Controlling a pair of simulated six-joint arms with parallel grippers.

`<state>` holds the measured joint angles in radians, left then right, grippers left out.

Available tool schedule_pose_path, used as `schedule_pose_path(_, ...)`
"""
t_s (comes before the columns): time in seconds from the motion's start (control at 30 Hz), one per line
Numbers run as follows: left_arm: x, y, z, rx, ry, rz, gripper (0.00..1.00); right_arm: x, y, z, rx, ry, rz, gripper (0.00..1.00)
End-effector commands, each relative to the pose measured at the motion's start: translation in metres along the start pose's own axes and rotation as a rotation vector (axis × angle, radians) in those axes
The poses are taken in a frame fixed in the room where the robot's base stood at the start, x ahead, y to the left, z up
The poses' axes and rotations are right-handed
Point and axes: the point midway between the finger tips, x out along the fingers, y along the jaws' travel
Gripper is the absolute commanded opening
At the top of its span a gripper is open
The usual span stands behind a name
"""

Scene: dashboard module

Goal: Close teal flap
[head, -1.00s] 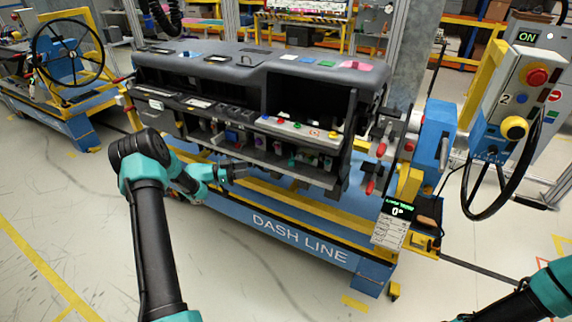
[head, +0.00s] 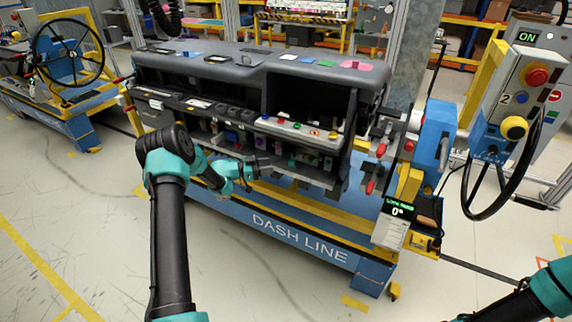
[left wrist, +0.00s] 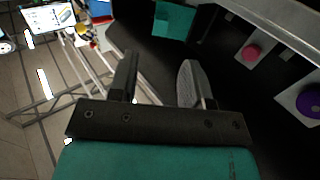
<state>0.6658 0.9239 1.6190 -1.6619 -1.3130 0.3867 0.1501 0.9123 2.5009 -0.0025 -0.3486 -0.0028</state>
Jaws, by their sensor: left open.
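In the left wrist view a teal panel (left wrist: 175,19), which looks like the teal flap, sits at the top against the dark inside of the dashboard. Its hinge and how far it stands open cannot be made out. My left gripper (left wrist: 158,82) is open with nothing between its fingers, and the panel lies ahead of the fingertips, apart from them. In the head view the same gripper (head: 266,166) is at the front of the dashboard module (head: 215,65), by its lower shelf, and partly covers small parts there. My right gripper is out of view.
A purple knob (left wrist: 312,104) and a pink-red button (left wrist: 251,53) show on the right in the wrist view. The blue DASH LINE stand (head: 300,238) runs below the module. Red-handled clamps (head: 381,150) stand at its right end. The floor in front is clear.

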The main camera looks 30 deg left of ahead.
Motion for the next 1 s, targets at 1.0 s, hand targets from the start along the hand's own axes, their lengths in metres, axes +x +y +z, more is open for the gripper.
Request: schedule_pose_path(1.0, 0.079, 0.000, 0.000, 0.000, 0.000, -0.001, 0.31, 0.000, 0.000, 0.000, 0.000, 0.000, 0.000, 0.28)
